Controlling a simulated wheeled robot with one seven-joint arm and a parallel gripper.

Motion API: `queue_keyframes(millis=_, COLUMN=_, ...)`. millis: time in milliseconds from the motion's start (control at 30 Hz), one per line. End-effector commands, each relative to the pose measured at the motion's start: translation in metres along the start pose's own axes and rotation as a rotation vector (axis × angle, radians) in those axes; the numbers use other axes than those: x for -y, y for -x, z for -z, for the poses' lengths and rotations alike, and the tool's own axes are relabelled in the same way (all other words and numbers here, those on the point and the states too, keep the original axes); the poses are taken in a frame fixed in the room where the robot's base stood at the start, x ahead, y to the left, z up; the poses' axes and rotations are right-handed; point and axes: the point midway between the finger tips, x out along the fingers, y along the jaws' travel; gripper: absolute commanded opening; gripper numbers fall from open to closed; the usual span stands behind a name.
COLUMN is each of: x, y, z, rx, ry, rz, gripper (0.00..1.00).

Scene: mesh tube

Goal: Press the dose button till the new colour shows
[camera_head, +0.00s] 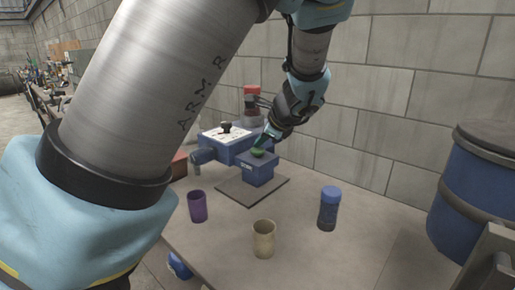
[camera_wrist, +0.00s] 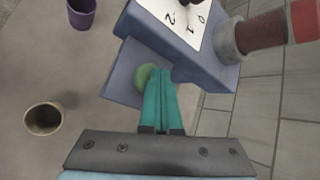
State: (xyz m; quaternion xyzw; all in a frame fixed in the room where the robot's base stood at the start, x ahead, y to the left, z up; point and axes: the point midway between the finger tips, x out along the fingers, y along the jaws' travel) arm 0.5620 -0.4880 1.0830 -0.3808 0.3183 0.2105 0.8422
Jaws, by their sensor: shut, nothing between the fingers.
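The dose button is a round green button (camera_head: 257,153) on top of a blue box (camera_head: 260,173), which stands on a dark mat. My gripper (camera_head: 266,143) is shut and empty, with its teal fingertips right at the button. In the wrist view the green button (camera_wrist: 146,77) shows beside and partly behind the fingertips (camera_wrist: 160,74). I cannot tell whether they touch it or how far it is pressed. Behind the box is a blue machine (camera_head: 225,143) with a white dial face and a black knob. In the wrist view the dial face (camera_wrist: 185,22) shows digits.
A purple cup (camera_head: 197,206), a beige cup (camera_head: 263,239) and a blue-capped bottle (camera_head: 328,209) stand on the table in front of the box. A large blue drum (camera_head: 475,195) stands at the right. A block wall runs close behind the machine.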

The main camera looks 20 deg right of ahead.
Motion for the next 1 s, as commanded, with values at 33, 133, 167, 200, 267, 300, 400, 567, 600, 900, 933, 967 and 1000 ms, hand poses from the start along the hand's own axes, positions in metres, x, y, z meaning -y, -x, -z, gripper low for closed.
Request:
queue_keyframes(millis=33, x=-0.001, y=-0.001, z=0.001, rx=0.000, ry=0.000, rz=-0.001, gripper=0.00)
queue_keyframes(millis=133, x=-0.002, y=-0.002, z=0.001, rx=0.000, ry=0.000, rz=-0.001, gripper=0.00)
queue_keyframes(millis=167, x=-0.002, y=-0.002, z=0.002, rx=0.000, ry=0.000, rz=-0.001, gripper=0.00)
queue_keyframes(millis=200, x=-0.002, y=-0.002, z=0.002, rx=0.000, ry=0.000, rz=-0.001, gripper=0.00)
queue_keyframes(millis=267, x=-0.002, y=-0.003, z=0.002, rx=0.000, ry=0.000, rz=-0.001, gripper=0.00)
queue_keyframes(millis=300, x=-0.003, y=-0.003, z=0.002, rx=0.000, ry=0.000, rz=-0.001, gripper=0.00)
queue_keyframes(millis=400, x=-0.003, y=-0.004, z=0.003, rx=0.000, ry=0.000, rz=-0.001, gripper=0.00)
queue_keyframes(millis=567, x=-0.003, y=-0.003, z=0.003, rx=0.000, ry=-0.001, rz=-0.001, gripper=0.00)
queue_keyframes(millis=600, x=-0.003, y=-0.003, z=0.003, rx=0.000, ry=-0.001, rz=-0.001, gripper=0.00)
queue_keyframes(millis=900, x=0.003, y=0.004, z=-0.003, rx=-0.001, ry=0.000, rz=-0.001, gripper=0.00)
queue_keyframes(millis=933, x=0.004, y=0.005, z=-0.004, rx=-0.001, ry=0.000, rz=-0.001, gripper=0.00)
queue_keyframes(millis=967, x=0.005, y=0.007, z=-0.005, rx=-0.001, ry=0.000, rz=-0.001, gripper=0.00)
queue_keyframes(millis=1000, x=0.006, y=0.008, z=-0.006, rx=-0.001, ry=0.000, rz=-0.001, gripper=0.00)
